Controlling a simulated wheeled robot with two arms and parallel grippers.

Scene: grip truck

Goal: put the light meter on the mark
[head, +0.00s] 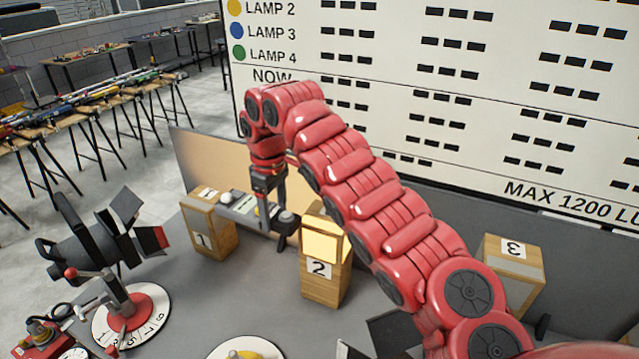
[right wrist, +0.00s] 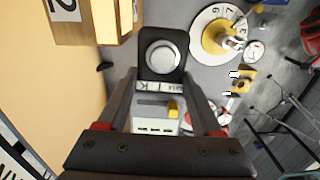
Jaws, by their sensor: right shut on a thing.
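I cannot make out the mark. My left gripper is not in view.
Block 1 (head: 213,238), brightly lit block 2 (head: 322,285) and block 3 (head: 518,275) stand on the grey table (head: 190,300). A black lamp (head: 88,245) and a numbered red-and-white dial (head: 148,305) are at the left. A large board (head: 480,110) stands behind.

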